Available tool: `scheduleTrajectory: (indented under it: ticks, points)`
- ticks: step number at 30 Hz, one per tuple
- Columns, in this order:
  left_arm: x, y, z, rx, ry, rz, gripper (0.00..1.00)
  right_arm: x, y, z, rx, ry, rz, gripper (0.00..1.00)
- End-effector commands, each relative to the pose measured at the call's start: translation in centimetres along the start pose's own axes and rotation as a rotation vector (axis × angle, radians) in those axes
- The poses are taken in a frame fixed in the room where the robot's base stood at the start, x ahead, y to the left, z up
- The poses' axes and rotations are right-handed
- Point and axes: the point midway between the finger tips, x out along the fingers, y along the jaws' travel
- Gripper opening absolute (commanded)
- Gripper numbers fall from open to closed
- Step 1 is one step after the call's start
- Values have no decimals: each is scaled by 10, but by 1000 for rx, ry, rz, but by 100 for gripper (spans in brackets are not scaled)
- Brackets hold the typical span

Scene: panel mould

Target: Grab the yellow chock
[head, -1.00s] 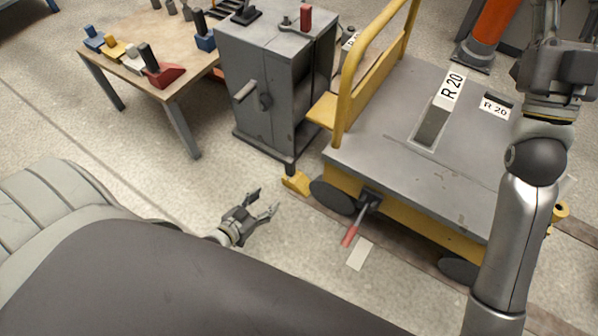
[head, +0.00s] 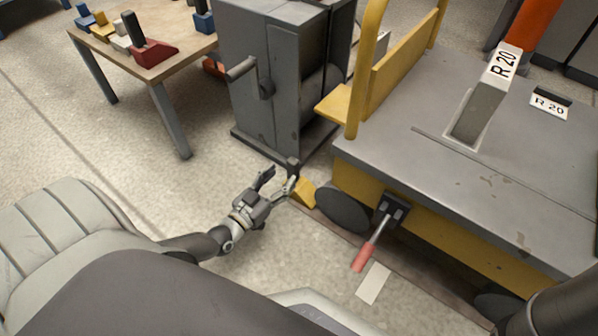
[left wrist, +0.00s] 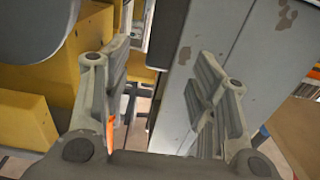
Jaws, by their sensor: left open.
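The yellow chock (head: 305,193) lies on the floor against the trolley's front wheel (head: 343,208), near the foot of the grey cabinet. My left gripper (head: 280,178) is open and empty, just left of the chock, with one fingertip overlapping its edge in the head view. In the left wrist view, the open fingers (left wrist: 163,65) have nothing between them up close. A yellow block that looks like the chock (left wrist: 25,120) is at the left there, outside the fingers. I cannot tell whether a finger touches it. My right gripper is out of view; only part of that arm shows at bottom right.
The grey cabinet (head: 262,90) with a crank stands just behind the left gripper. The grey-topped trolley (head: 400,155) has a red-handled lever (head: 370,250) sticking out low. A wooden table (head: 170,65) is at upper left. The floor left of the gripper is clear.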

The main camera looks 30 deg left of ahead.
Motion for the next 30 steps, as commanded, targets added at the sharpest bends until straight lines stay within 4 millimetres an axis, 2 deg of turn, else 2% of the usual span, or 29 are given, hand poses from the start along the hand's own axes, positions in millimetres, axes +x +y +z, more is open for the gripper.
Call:
scheduleTrajectory:
  ticks: [1, 8, 12, 18, 28, 30]
  points:
    - [7, 0, 2, 1, 2, 1, 54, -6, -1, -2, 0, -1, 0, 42]
    - [21, 0, 2, 1, 2, 1, 54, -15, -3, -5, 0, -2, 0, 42]
    - [38, 0, 3, -1, 3, 1, 54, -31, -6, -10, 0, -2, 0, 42]
    - [60, 0, 0, 0, 1, 1, 54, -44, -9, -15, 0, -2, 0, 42]
    - [65, 0, -3, 0, -1, 1, 54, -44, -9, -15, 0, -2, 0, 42]
    - [65, 0, -3, 0, -1, 1, 45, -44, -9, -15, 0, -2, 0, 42]
